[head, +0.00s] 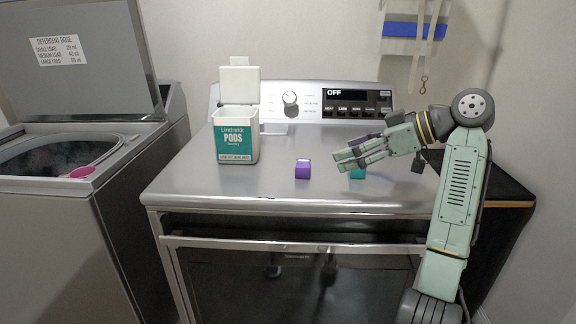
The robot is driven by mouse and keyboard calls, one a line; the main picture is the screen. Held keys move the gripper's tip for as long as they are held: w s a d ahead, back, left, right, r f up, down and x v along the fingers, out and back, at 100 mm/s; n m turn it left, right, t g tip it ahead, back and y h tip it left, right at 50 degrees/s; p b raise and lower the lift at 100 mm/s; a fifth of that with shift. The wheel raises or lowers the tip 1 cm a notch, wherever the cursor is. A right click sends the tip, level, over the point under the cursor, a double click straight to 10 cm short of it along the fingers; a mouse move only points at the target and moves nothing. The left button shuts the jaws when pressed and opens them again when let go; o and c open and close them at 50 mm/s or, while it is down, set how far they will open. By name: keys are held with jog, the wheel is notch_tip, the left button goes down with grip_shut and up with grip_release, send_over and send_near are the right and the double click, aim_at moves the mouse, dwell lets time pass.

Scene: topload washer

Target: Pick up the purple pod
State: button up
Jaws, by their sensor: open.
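The purple pod (302,169) is a small block on the grey metal top of the front-loading machine, right of the pod box. My gripper (342,162) is open and empty. It reaches in from the right, with its fingertips pointing left, a short way right of the purple pod in the picture. I cannot tell its exact height above the top. A teal pod (357,173) sits below my gripper in the picture, partly hidden by it.
A white and teal pod box (236,142) with its lid up stands on the machine top (262,185) at left. A control panel (310,102) runs along the back. An open topload washer (60,190) stands at left. The top's front middle is clear.

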aim_at(305, 163)
jog(key=p+x, duration=0.1)
jog(key=x, duration=0.4)
jog(key=shift+w+a+f, duration=0.15)
jog(key=shift+a, duration=0.15)
jog(key=x, duration=0.2)
jog(key=p+x, duration=0.1)
jog(key=x, duration=0.1)
jog(key=shift+a, duration=0.25)
jog(key=shift+a+f, duration=0.1)
jog(key=shift+a, duration=0.25)
jog(key=shift+c, duration=0.3)
jog(key=c, duration=1)
